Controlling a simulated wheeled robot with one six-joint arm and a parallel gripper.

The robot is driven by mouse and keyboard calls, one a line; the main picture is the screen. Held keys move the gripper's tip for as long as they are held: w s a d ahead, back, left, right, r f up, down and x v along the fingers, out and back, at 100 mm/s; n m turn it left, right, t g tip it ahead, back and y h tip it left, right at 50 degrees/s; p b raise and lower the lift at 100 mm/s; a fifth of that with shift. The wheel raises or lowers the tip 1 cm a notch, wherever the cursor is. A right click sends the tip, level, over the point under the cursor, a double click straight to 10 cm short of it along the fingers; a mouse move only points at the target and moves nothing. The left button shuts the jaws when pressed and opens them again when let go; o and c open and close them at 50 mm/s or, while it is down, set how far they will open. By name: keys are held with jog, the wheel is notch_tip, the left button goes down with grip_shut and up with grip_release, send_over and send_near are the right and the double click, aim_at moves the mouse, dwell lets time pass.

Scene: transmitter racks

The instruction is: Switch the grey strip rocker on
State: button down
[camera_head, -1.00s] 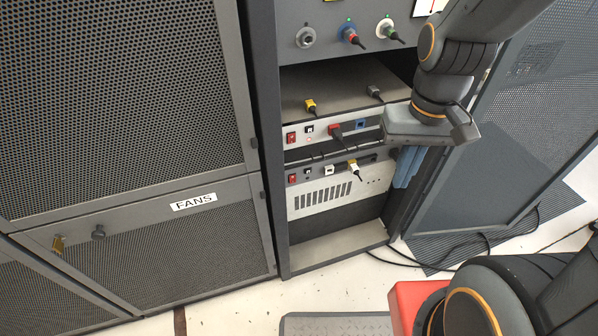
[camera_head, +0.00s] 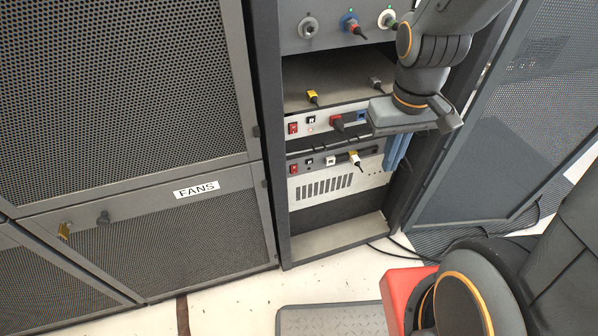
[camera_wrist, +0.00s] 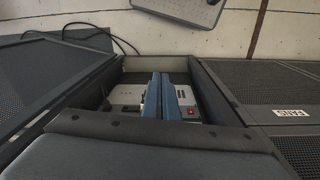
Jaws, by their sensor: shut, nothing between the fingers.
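The grey strip (camera_head: 345,156) is the lower, darker strip in the open rack. I cannot tell which way the rocker is tipped. A red rocker (camera_wrist: 191,112) also shows in the wrist view, just right of my fingers. My gripper (camera_head: 397,152) has blue fingers and is in front of the rack's right side, well right of the rocker. In the wrist view the fingers (camera_wrist: 160,95) are together and empty, hiding part of the strip.
A light strip (camera_head: 350,122) above has its own red rocker (camera_head: 293,128), a glowing red light and plugs. A white slotted panel (camera_head: 325,186) lies below the grey strip. The FANS door (camera_head: 150,235) is left, an open mesh door (camera_head: 500,150) right. Cables lie on the floor.

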aim_at(294, 170)
jog(key=w+f+n+t, duration=0.3)
jog(key=w+f+n, duration=0.6)
jog(key=w, duration=0.3)
jog(key=w+a+f+n+y, duration=0.1)
jog(key=a+f+n+y, duration=0.5)
jog(key=a+f+n, duration=0.3)
jog(key=a+f, duration=0.1)
jog(key=a, duration=0.2)
jog(key=shift+w+n, duration=0.4)
jog(key=shift+f, duration=0.1)
jog(key=shift+w+a+f+p, duration=0.25)
jog(key=shift+w+a+f, duration=0.7)
jog(key=shift+w+f, duration=0.4)
jog(key=shift+w+a+f+p, duration=0.3)
jog(key=shift+w+a+f, duration=0.65)
jog(key=shift+f, duration=0.55)
jog(key=shift+w+a+f+p, duration=0.25)
jog(key=shift+w+a+f, duration=0.65)
jog(key=shift+w+f, duration=0.45)
